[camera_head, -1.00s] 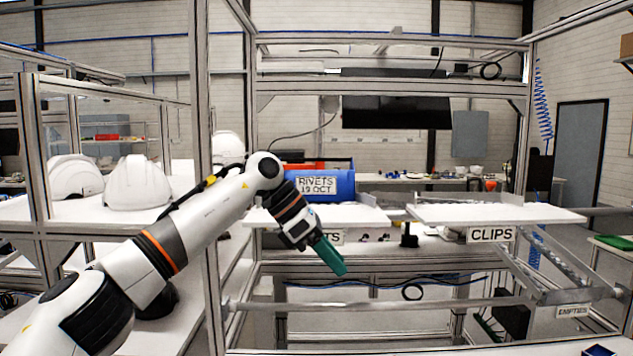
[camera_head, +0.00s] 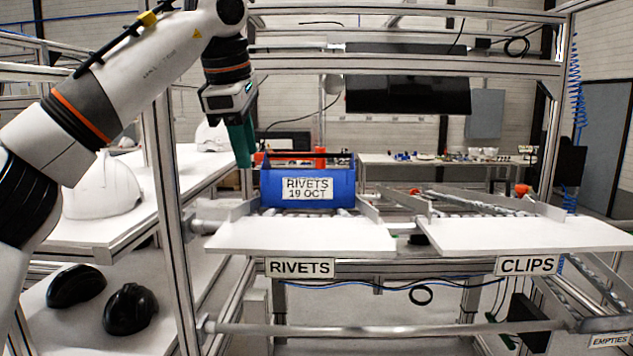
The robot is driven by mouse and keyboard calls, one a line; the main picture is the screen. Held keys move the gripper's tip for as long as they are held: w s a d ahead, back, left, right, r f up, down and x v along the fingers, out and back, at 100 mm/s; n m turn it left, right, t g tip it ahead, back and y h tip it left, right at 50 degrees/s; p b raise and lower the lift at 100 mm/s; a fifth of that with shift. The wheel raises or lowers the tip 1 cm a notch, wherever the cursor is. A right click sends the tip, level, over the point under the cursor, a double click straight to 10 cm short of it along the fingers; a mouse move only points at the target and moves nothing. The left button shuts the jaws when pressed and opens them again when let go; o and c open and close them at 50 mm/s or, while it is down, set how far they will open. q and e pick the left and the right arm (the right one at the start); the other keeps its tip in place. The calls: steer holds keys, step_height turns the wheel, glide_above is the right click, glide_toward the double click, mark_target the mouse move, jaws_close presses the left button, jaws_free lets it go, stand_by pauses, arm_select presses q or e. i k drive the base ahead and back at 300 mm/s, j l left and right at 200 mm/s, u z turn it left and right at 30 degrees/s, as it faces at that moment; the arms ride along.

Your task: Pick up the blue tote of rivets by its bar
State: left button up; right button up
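The blue tote (camera_head: 339,185) stands upright at the back of the left shelf lane, behind a white shelf lip. Its front label reads "RIVETS 19 OCT". A red part, which looks like its bar (camera_head: 320,154), shows along and above its top; its full shape is unclear. My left gripper (camera_head: 240,148) points down just left of the tote, near the height of its top edge. Its green fingers overlap in this view, so the gap between them is hidden. I see nothing held in it. My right gripper is not in view.
The white rivets shelf (camera_head: 300,235) and the white clips shelf (camera_head: 530,236) lie side by side. A frame post (camera_head: 172,220) stands left of the tote. White helmets (camera_head: 103,190) and black helmet shells (camera_head: 131,309) sit on shelves at left.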

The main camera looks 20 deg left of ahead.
mark_target(280, 188)
steer(key=i, duration=1.3)
